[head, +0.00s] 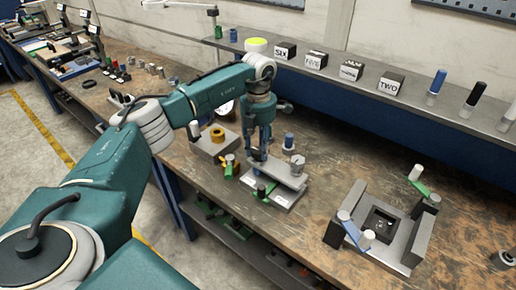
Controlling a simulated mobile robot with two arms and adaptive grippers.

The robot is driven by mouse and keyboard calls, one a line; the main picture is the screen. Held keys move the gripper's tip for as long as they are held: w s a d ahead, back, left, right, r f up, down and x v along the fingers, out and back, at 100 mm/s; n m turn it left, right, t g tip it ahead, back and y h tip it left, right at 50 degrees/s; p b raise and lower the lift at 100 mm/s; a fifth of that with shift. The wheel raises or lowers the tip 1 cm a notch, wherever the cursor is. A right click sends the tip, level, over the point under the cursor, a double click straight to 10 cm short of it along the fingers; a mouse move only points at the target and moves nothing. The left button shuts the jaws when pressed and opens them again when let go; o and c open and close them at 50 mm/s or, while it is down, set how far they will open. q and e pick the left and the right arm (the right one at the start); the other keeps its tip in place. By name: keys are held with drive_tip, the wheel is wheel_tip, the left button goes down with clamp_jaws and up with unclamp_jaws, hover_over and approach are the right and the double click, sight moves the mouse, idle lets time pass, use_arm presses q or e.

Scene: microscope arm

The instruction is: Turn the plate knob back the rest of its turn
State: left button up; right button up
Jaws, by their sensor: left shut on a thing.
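My left gripper (258,156) points down over the left end of a grey flat plate (279,174) on a small bench fixture. Its fingers are shut on the plate knob, which they mostly hide, so its turn angle cannot be read. A light grey round piece (298,162) stands up at the right end of the plate, apart from the gripper. A pale base (284,198) lies under the plate. My right gripper is not in view.
A grey block with a yellow ring (217,134) stands left of the gripper. A blue-topped cylinder (289,141) stands close behind the plate. A grey fixture with blue and green levers (384,222) is at the right. Labelled blocks line the rear shelf (335,78). Bench between fixtures is clear.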

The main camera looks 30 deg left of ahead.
use_arm(q)
drive_tip(key=n, duration=0.4)
drive_tip(key=shift+s+d+f+n, duration=0.1)
drive_tip(key=shift+s+f+n, duration=0.05)
drive_tip(key=shift+f+n, duration=0.2)
drive_tip(key=n, duration=0.4)
drive_tip(key=shift+n, duration=0.25)
drive_tip(key=n+p, duration=0.1)
drive_tip(key=n, duration=0.3)
drive_tip(key=shift+n, duration=2.1)
drive_tip(key=o, duration=1.2)
drive_tip(key=shift+c, duration=0.2)
